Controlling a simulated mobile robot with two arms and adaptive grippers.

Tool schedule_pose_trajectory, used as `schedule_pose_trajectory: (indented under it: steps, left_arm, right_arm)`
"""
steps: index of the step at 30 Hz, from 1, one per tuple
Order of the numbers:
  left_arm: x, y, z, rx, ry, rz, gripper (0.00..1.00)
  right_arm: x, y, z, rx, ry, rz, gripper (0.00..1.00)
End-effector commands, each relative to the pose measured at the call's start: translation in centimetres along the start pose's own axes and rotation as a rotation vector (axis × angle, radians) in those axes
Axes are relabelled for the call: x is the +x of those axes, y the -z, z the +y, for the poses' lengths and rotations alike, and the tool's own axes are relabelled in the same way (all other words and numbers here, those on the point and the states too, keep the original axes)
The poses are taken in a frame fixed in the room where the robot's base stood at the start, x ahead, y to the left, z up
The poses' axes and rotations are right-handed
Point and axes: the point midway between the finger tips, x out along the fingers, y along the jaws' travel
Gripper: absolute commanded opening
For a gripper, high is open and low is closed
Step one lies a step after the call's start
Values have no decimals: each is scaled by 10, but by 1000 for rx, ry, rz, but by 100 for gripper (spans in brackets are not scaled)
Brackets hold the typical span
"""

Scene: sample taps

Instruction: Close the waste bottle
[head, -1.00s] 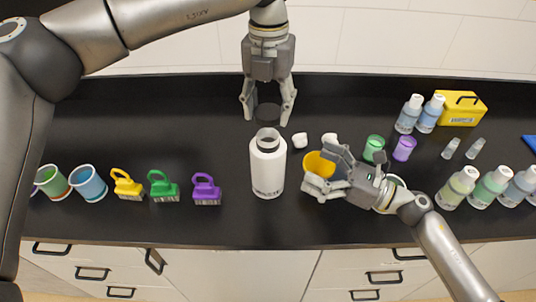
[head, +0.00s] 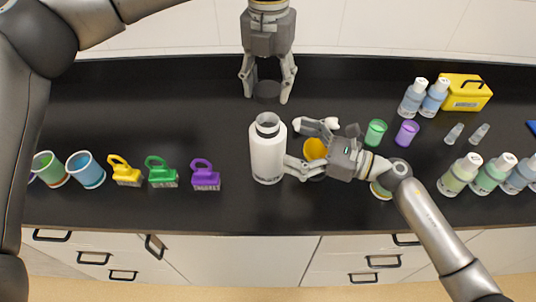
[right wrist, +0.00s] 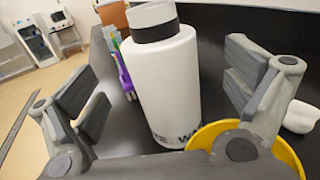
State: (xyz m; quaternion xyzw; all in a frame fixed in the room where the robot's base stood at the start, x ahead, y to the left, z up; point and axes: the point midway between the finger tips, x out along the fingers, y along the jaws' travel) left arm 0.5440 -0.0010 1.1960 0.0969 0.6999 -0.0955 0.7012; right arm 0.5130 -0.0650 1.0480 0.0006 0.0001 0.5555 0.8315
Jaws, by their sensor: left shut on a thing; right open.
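The white waste bottle (head: 267,155) stands upright on the black bench, its dark-collared neck open at the top. It also fills the middle of the right wrist view (right wrist: 165,85). My left gripper (head: 267,84) is above and behind the bottle, shut on a black cap (head: 267,92), apart from the bottle's mouth. My right gripper (head: 296,146) is open at the bottle's right side, fingers pointing at it. In the right wrist view the fingers lie to either side of the bottle; I cannot tell whether they touch it.
A yellow cup (head: 315,149) sits under my right gripper, with a small white object (head: 331,123) behind. Green (head: 375,132) and purple (head: 406,133) cups stand to the right. Bench is clear between brush and bottle.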

Motion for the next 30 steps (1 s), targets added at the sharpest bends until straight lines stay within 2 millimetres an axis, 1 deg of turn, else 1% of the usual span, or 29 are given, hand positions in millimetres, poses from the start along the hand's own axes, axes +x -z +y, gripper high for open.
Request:
schedule_pose_trajectory:
  steps: [1, 3, 6, 10, 15, 24, 25, 26, 30]
  left_arm:
    - [0, 0, 0, 0, 0, 0, 44]
    - [0, 0, 0, 0, 0, 0, 44]
    - [0, 0, 0, 0, 0, 0, 44]
    - [0, 0, 0, 0, 0, 0, 44]
    - [0, 0, 0, 0, 0, 0, 44]
    - [0, 0, 0, 0, 0, 0, 44]
    - [0, 0, 0, 0, 0, 0, 44]
    - [0, 0, 0, 0, 0, 0, 44]
    - [0, 0, 0, 0, 0, 0, 44]
  right_arm:
    - [12, -2, 0, -3, -2, -4, 98]
    - [25, -1, 0, -1, -1, -3, 98]
    - [42, -1, 0, -2, -2, -2, 98]
    - [58, -1, 0, -1, 0, -2, 98]
    - [69, 0, 0, 0, -1, 0, 98]
    - [71, 0, 0, -1, 0, 0, 98]
    - [70, 0, 0, -1, 0, 0, 96]
    - [70, 0, 0, -1, 0, 0, 92]
    - [70, 0, 0, -1, 0, 0, 74]
